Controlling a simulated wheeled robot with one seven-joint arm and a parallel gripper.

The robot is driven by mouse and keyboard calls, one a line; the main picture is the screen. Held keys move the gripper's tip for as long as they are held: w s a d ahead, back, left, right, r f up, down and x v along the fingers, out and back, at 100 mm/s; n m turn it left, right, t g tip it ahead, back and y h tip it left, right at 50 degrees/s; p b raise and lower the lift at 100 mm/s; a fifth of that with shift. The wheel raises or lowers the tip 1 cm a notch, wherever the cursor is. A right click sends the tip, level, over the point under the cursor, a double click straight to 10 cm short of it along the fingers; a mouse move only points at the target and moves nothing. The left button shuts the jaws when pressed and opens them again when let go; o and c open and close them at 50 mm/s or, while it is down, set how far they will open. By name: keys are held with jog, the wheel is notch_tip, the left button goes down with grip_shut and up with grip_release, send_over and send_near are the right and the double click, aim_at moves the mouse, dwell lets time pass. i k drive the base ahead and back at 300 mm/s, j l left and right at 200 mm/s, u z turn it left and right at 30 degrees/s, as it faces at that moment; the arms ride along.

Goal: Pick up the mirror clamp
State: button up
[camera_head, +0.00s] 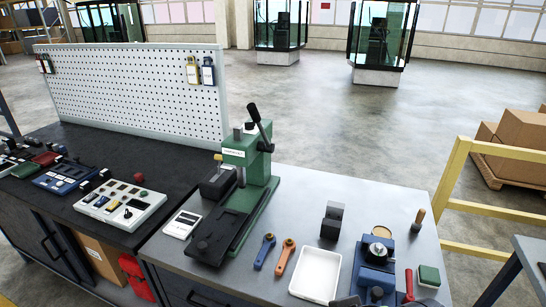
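I cannot tell for certain which thing is the mirror clamp; no readable label names it. A dark grey block-shaped piece (332,221) stands upright on the grey metal bench top (310,195), behind a white tray. A blue fixture with a round metal top (377,252) stands to its right, near the front edge. Two ratchet-like tools, one blue (264,251) and one orange (285,256), lie left of the tray. My gripper is not in view.
A green press (248,155) stands at the bench's left. The white tray (316,274) looks empty. A green-topped block (429,276), a red-handled tool (409,283) and a wooden-handled tool (418,219) are at right. A yellow rail (450,185) borders the bench's right side.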

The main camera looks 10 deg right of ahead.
aim_at(372, 257)
jog(key=z, duration=1.1)
jog(key=i, duration=0.05)
